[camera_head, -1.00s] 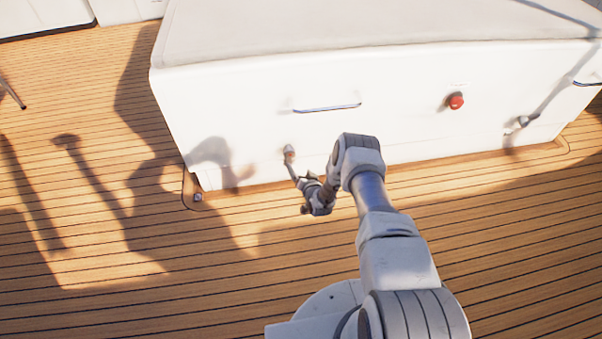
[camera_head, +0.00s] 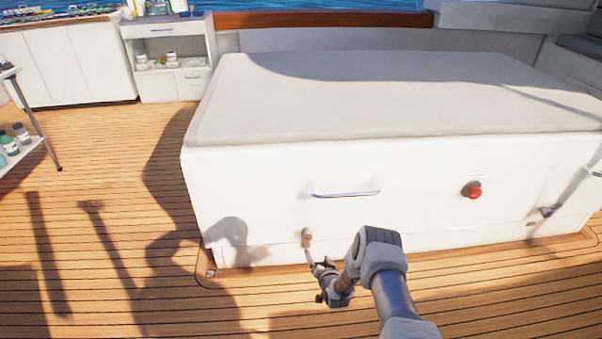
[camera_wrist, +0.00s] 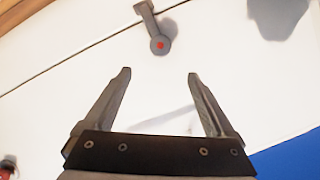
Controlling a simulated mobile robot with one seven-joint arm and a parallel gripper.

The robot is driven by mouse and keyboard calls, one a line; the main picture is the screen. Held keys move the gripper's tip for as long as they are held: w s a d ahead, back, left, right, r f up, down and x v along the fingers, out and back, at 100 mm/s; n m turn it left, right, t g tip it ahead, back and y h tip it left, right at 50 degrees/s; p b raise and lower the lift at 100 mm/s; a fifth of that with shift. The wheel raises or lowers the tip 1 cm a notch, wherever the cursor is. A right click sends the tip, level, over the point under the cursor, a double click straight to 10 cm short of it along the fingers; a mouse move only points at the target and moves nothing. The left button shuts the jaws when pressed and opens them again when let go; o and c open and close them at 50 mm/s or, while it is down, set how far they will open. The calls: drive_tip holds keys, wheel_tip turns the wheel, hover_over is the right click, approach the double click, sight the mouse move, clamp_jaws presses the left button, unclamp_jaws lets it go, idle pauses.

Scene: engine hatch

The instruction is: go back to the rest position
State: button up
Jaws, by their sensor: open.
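My gripper (camera_head: 312,262) is low in front of the white engine hatch (camera_head: 250,180) in the head view, near its lower left part. In the wrist view my gripper (camera_wrist: 158,75) has its two fingers spread apart with nothing between them. A small grey latch (camera_wrist: 158,44) with a red dot lies just beyond the fingertips, apart from them in the picture. The latch also shows on the hatch front in the head view (camera_head: 306,237). The exact gap between fingers and latch cannot be told.
The hatch front carries a bar handle (camera_head: 346,194), a red button (camera_head: 472,190) and another grey latch (camera_head: 550,210) at right. A shelf with bottles (camera_head: 20,145) stands at far left, white cabinets (camera_head: 70,65) behind. The wooden deck (camera_head: 110,140) at left is clear.

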wheel_tip(320, 180, up, 37)
drive_tip(key=w+d+n+g, duration=0.1)
drive_tip(key=w+n+g, duration=0.2)
drive_tip(key=s+r+n+g+h, duration=0.1)
drive_tip(key=s+r+g+h, duration=0.1)
drive_tip(key=s+r, duration=1.7)
drive_tip(key=s+g, duration=0.3)
drive_tip(key=s, duration=2.3)
wheel_tip(320, 180, up, 29)
drive_tip(key=p, duration=2.8)
drive_tip(key=shift+d+n+p, duration=0.25)
drive_tip(key=shift+n+p, duration=0.05)
